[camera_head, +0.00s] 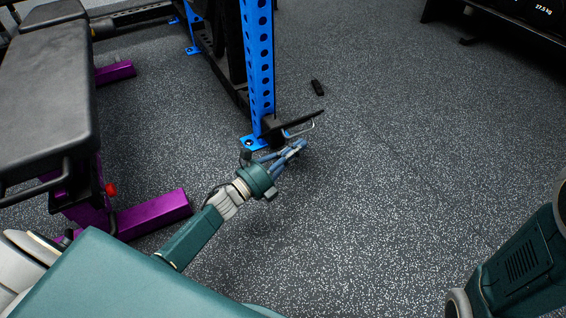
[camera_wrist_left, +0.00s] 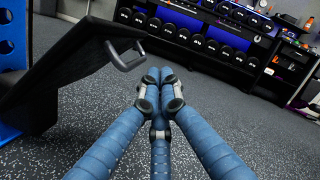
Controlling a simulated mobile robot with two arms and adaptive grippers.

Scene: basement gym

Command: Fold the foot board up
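The foot board (camera_head: 294,127) is a black plate at the foot of the blue rack upright (camera_head: 258,65), sticking out to the right and sloping. A bent metal handle (camera_head: 301,132) is on its edge. In the left wrist view the board (camera_wrist_left: 72,72) fills the upper left, with the handle (camera_wrist_left: 125,58) at its near right edge. My left gripper (camera_head: 297,147) is just below the handle in the head view. Its blue fingers (camera_wrist_left: 158,85) are drawn together, holding nothing visible, right of and below the handle. I cannot tell whether they touch it. My right gripper is out of view.
A black padded bench (camera_head: 45,80) with a purple frame (camera_head: 153,214) stands on the left. A small black object (camera_head: 317,87) lies on the floor beyond the board. Dumbbell racks (camera_wrist_left: 200,40) stand farther off. The speckled floor to the right is clear.

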